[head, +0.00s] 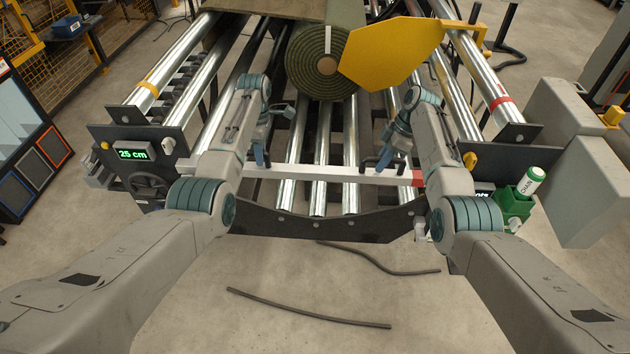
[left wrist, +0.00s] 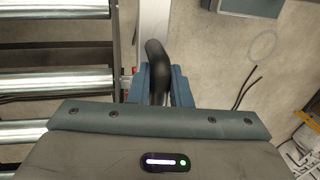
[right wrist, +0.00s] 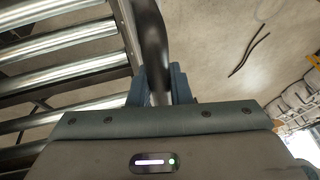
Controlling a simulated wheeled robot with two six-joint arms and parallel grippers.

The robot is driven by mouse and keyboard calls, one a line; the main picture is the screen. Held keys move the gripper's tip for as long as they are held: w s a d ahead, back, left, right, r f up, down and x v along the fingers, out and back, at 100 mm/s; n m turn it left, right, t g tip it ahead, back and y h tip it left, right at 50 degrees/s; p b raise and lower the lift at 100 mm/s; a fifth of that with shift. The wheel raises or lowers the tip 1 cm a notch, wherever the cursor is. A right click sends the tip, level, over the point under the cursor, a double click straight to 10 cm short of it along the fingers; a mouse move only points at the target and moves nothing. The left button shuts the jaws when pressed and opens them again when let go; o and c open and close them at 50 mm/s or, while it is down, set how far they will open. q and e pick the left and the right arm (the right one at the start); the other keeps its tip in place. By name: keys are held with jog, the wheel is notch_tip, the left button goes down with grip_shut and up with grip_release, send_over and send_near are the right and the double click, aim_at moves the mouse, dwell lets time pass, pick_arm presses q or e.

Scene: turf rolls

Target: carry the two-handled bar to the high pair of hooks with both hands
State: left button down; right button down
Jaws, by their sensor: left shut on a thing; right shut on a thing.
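The bar (head: 335,175) is a long pale metal bar with a red right end. It lies level across the head view, in front of the machine's rollers. My left gripper (head: 262,156) is shut on its left black handle, which shows between the blue fingers in the left wrist view (left wrist: 155,58). My right gripper (head: 384,158) is shut on the other black handle, seen in the right wrist view (right wrist: 151,40). I cannot make out the high pair of hooks with certainty. My forearms cover parts of the machine near the bar's ends.
Shiny rollers (head: 318,188) and a dark curved front plate (head: 320,225) lie around the bar. A green turf roll (head: 312,60) and a yellow plate (head: 390,52) stand behind it. A green holder with a bottle (head: 512,205) is at right. Dark strips (head: 310,308) lie on the floor.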

pick_arm(q)
jog(key=shift+w+f, duration=0.15)
jog(key=shift+f, duration=0.45)
pick_arm(e)
jog(key=shift+w+f, duration=0.1)
jog(key=shift+f, duration=0.55)
pick_arm(q)
jog(key=c, duration=1.6)
grip_release()
jog(key=shift+f, duration=0.1)
pick_arm(e)
jog(key=c, duration=1.6)
grip_release()
pick_arm(q)
jog(key=shift+o, duration=1.3)
pick_arm(e)
jog(key=shift+o, duration=1.3)
pick_arm(q)
jog(key=shift+s, duration=0.25)
pick_arm(e)
jog(key=shift+s, duration=0.2)
pick_arm(q)
jog(key=shift+w, duration=0.1)
pick_arm(e)
jog(key=shift+w, duration=0.1)
